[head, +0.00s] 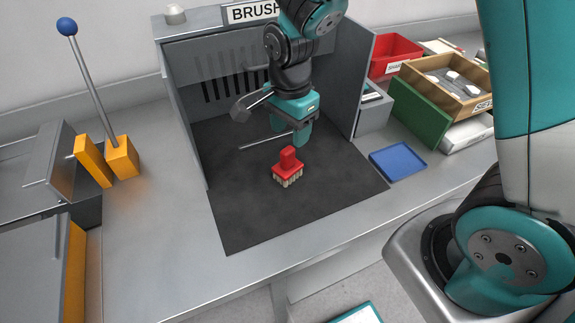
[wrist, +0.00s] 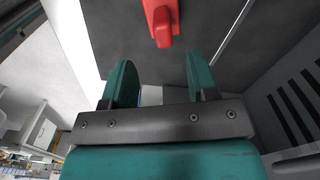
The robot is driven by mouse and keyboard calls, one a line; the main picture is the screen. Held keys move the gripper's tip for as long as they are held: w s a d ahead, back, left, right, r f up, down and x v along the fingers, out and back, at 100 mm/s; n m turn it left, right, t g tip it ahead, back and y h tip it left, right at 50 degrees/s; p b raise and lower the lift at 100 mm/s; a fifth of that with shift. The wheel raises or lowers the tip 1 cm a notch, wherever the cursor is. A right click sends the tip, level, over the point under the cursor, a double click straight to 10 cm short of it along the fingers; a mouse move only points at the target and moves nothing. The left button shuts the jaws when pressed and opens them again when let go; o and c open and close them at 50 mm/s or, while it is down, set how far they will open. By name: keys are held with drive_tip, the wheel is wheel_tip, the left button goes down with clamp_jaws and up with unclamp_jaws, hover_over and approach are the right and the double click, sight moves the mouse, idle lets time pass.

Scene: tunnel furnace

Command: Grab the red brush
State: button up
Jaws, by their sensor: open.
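The red brush (head: 287,165) stands on the dark mat inside the grey brush booth, its pale bristles down and its red handle up. In the wrist view the brush's red handle (wrist: 162,22) shows at the top middle, beyond the fingertips. My gripper (head: 291,128) is above and slightly behind the brush in the head view, pointing down. Its two teal fingers (wrist: 162,78) are apart in the wrist view, with nothing between them. The gripper does not appear to touch the brush.
The booth's grey side walls (head: 352,85) flank my arm, and a thin metal rod (head: 265,141) is close to the gripper. A blue tray (head: 398,161), red bin (head: 393,55) and wooden drawer (head: 447,84) are right. A blue-knobbed lever (head: 92,80) stands left. The mat around the brush is clear.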

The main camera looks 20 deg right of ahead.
sight(288, 150)
drive_tip(key=f, duration=0.3)
drive_tip(key=f+p, duration=0.1)
drive_tip(key=f, duration=0.5)
drive_tip(key=shift+w+a, duration=0.15)
drive_tip(key=shift+a, duration=0.1)
drive_tip(key=shift+c, duration=0.2)
clamp_jaws()
